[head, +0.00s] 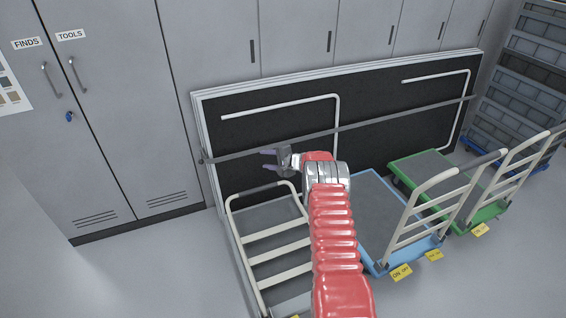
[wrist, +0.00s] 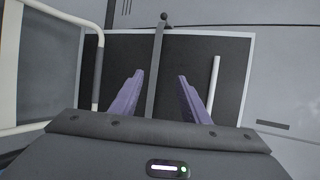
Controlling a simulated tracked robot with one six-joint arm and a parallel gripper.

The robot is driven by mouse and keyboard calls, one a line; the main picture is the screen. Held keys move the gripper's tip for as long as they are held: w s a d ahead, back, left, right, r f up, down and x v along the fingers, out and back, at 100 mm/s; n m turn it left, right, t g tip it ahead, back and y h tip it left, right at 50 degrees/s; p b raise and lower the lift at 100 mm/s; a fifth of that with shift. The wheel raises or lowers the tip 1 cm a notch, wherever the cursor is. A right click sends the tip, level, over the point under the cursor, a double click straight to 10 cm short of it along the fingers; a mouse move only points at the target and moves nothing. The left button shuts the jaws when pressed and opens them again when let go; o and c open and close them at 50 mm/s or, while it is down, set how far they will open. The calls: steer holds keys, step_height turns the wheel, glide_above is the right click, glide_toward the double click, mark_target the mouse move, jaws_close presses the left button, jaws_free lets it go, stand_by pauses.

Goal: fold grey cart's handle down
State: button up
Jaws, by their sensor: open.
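The grey cart (head: 262,217) stands at the lower middle of the head view, in front of the black panel. Its cream handle (head: 279,251) is up, with several crossbars and a dark grip along the top bar. My gripper (head: 267,160) is open and empty, its purple fingers pointing left, and appears just beyond the handle's top bar in the picture. In the wrist view the open fingers (wrist: 160,95) have nothing between them, and the cart's handle (wrist: 97,30) with its dark grip is at the left, apart from them. My red arm hides the cart's right side.
A blue cart (head: 366,205) and a green cart (head: 420,164) stand to the right with handles up. Strapped black panels (head: 265,122) with white legs lean against grey lockers (head: 110,120). Stacked crates (head: 535,70) are at far right. Floor at left is clear.

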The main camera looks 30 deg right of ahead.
steer(key=v, duration=1.1)
steer(key=shift+s, duration=0.2)
stand_by(0.4)
steer(key=s+a+f+n+g+y, duration=0.25)
steer(key=s+a+g, duration=0.25)
steer(key=s+a, duration=0.55)
steer(key=s+a+r+n+h, duration=0.2)
steer(key=s+a+r+n, duration=0.2)
steer(key=s+a+r, duration=0.3)
steer(key=s+a+r+n+g+h, duration=0.1)
steer(key=s+a+r+n, duration=0.4)
steer(key=s+r, duration=1)
steer(key=s+a+r+n+h, duration=0.3)
steer(key=s+a+r+n, duration=0.2)
steer(key=s+a+r, duration=0.5)
steer(key=s+r, duration=0.2)
steer(key=s, duration=0.2)
steer(key=shift+s+a+g, duration=0.3)
steer(key=shift+s+a, duration=0.1)
